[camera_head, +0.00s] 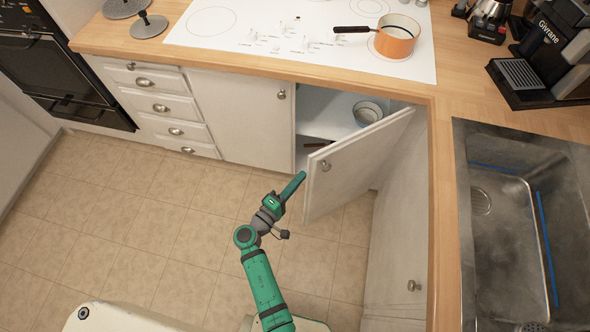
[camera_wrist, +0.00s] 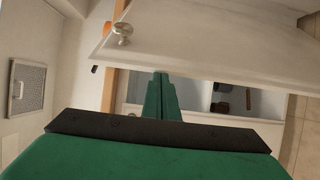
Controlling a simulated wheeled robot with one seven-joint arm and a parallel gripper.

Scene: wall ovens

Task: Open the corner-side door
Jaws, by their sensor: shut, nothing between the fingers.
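The corner-side door (camera_head: 350,168) is a white cabinet door, standing partly open with its free edge out over the floor. Its round metal knob (camera_head: 325,165) is near the upper free corner. In the wrist view, the door (camera_wrist: 200,50) crosses the upper part and its knob (camera_wrist: 122,32) shows at upper left. My gripper (camera_head: 301,176) is shut and empty, its tip close to the door's free edge, below the knob. In the wrist view, the closed green fingers (camera_wrist: 161,78) reach up to the door's edge. I cannot tell whether they touch it.
The open cabinet shows a shelf with bowls (camera_head: 367,112). A closed door (camera_head: 240,115) and drawers (camera_head: 160,107) lie left, another closed door (camera_head: 400,240) right. The counter holds an orange pan (camera_head: 397,40), a coffee machine (camera_head: 555,50) and a sink (camera_head: 500,220). The tiled floor (camera_head: 130,210) is clear at left.

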